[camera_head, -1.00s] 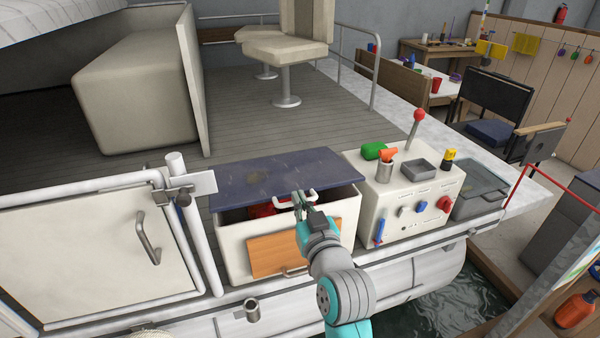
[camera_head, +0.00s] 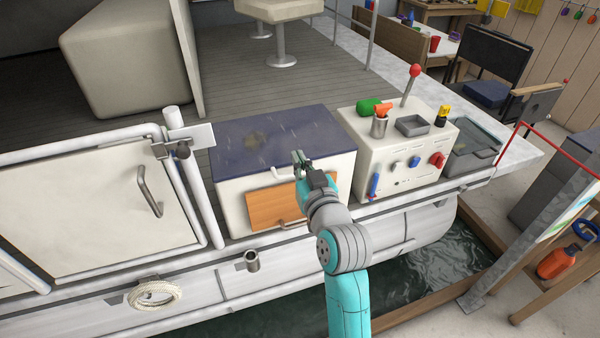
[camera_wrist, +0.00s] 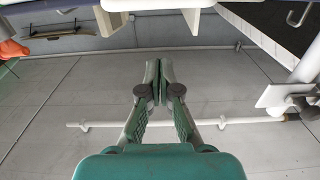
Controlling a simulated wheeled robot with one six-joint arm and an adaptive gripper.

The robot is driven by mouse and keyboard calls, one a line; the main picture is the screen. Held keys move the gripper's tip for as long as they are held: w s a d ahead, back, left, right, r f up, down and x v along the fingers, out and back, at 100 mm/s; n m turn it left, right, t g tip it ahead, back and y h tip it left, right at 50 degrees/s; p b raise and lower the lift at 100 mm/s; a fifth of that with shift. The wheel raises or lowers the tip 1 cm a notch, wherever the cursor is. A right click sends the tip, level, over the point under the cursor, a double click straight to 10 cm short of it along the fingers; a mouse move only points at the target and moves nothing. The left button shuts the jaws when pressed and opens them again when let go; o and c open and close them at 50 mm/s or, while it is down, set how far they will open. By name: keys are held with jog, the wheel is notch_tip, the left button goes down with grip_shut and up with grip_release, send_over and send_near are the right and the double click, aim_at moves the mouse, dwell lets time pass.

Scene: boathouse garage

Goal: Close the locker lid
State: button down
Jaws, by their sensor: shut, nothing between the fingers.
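The locker (camera_head: 236,210) is a white box on the boat deck with an orange-brown wooden front panel (camera_head: 272,207). Its dark blue lid (camera_head: 270,140) lies flat over the top, with no gap visible along the front edge. A small light handle (camera_head: 283,172) shows at the front edge, partly hidden by my gripper. My gripper (camera_head: 299,158) is at the lid's front edge, right of the middle; I cannot tell whether it touches. In the wrist view my gripper's fingers (camera_wrist: 158,80) are together with nothing between them.
A white control console (camera_head: 395,165) with a red-knobbed lever (camera_head: 411,84), a grey tray and a cup stands close right of the locker. A white gate (camera_head: 90,215) with rails is on the left. Water (camera_head: 420,258) lies below the boat's edge.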

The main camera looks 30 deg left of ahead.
jog(key=s+d+f+m+t+h, duration=0.1)
jog(key=s+d+f+m+h, duration=0.1)
jog(key=s+d+f, duration=0.65)
jog(key=s+d+f+m+t+h, duration=0.1)
jog(key=s+d+f+m+h, duration=0.15)
jog(key=d+f, duration=0.65)
jog(key=s+d+f+m+t+h, duration=0.1)
jog(key=s+d+f+h, duration=0.4)
jog(key=d, duration=0.8)
jog(key=s+d+f+m+h, duration=0.1)
jog(key=s+d+m+h, duration=0.15)
jog(key=s+d, duration=1.05)
jog(key=s+d+r+m+h, duration=0.1)
jog(key=s+r, duration=0.1)
jog(key=s, duration=0.5)
jog(key=s+d+r, duration=0.1)
jog(key=s+r, duration=0.1)
jog(key=s, duration=0.5)
jog(key=shift+m+h, duration=0.4)
jog(key=shift+s, duration=0.1)
